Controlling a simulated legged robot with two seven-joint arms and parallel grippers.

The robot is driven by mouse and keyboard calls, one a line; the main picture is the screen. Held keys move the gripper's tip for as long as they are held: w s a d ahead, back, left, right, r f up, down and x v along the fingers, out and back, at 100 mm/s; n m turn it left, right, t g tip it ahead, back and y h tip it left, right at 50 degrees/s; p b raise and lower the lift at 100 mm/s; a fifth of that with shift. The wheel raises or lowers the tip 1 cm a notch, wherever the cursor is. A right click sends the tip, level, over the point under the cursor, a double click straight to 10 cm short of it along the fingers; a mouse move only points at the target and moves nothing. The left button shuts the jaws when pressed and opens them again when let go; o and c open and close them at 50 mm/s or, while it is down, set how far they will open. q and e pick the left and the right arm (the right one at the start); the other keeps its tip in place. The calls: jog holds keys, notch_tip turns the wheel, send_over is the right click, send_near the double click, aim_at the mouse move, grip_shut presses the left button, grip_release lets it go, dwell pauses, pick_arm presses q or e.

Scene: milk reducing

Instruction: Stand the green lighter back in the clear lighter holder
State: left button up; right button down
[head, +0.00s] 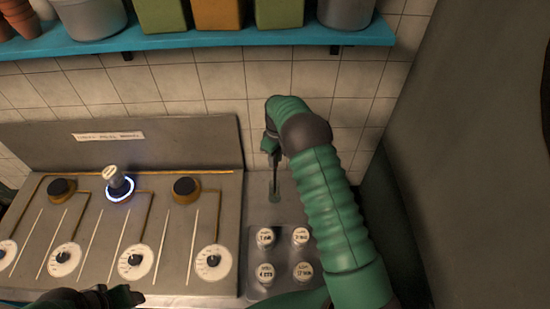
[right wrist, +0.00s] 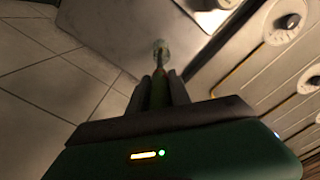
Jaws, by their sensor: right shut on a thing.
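My right gripper (head: 275,165) reaches over the small grey counter at the back and points down. In the right wrist view its two dark fingers (right wrist: 160,78) are shut on the green lighter (right wrist: 158,95), mostly hidden between them. The clear lighter holder (right wrist: 160,49) shows just beyond the fingertips, in line with the lighter. In the head view the holder (head: 274,198) is a small pale ring on the counter directly below the fingers. I cannot tell whether the lighter's end is inside it. My left gripper (head: 128,296) is dark at the bottom edge; its opening is unclear.
A stove panel (head: 160,225) with knobs, dials and a lit blue ring (head: 118,188) lies left. Several white labelled caps (head: 300,236) stand in front of the holder. A blue shelf (head: 215,39) with pots hangs above. A tiled wall stands behind.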

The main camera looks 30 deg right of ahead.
pick_arm(q)
jog(key=shift+a, duration=0.1)
pick_arm(e)
jog(key=shift+a, duration=0.1)
jog(key=c, duration=1.5)
grip_release()
jog(key=shift+a+r, duration=0.1)
jog(key=o, duration=0.4)
jog(key=shift+a, duration=0.15)
pick_arm(q)
jog(key=shift+a, duration=0.3)
pick_arm(e)
jog(key=shift+r, duration=0.25)
notch_tip(320, 180, up, 11)
jog(key=b, duration=0.3)
jog(key=shift+s+f, duration=0.1)
jog(key=shift+f, duration=0.05)
jog(key=shift+r, duration=0.4)
pick_arm(q)
jog(key=x, duration=0.3)
jog(key=shift+s, duration=0.4)
